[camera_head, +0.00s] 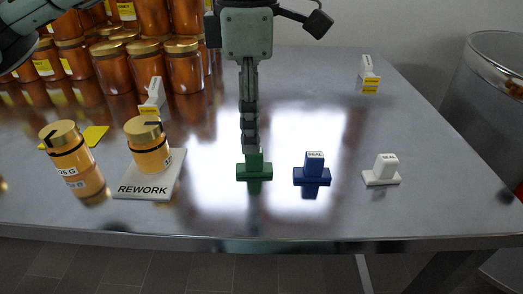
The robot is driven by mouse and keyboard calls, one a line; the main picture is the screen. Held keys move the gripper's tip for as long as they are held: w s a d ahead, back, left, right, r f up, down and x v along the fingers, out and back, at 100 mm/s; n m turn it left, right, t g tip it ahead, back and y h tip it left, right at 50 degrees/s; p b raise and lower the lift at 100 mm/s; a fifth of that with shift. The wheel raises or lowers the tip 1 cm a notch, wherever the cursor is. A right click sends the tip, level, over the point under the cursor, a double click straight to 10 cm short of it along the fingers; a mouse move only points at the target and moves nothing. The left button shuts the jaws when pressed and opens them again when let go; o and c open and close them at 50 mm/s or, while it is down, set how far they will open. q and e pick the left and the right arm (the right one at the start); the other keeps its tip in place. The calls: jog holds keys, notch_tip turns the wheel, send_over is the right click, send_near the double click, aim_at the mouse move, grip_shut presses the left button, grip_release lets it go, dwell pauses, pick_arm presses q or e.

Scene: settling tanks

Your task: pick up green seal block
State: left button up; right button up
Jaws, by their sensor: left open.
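The green seal block (254,172) stands upright on the metal table, with a wide foot and a narrower upper part. My left gripper (250,146) points straight down over it, its fingertips at the block's upper part and covering its top. The fingers are seen in line, one behind the other, so the gap between them is hidden. The gripper is open. I cannot tell whether the fingers touch the block. My right gripper is not in view.
A blue block (312,171) and a white block (382,170) stand to the right. A honey jar (150,147) rests on the REWORK plate (145,190); another jar (74,160) stands left. Stacked jars (185,68) fill the back left. The table's front edge (300,242) is near.

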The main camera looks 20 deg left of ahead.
aim_at(254, 156)
pick_arm(q)
notch_tip(254, 156, down, 6)
jog(key=shift+d+f+p, duration=0.15)
jog(key=shift+f+p, duration=0.05)
jog(key=shift+p, duration=0.25)
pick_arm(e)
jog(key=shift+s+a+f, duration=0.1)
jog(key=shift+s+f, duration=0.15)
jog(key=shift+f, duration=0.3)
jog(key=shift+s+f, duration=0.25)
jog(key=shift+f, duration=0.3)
pick_arm(q)
jog(key=shift+w, duration=0.1)
grip_shut()
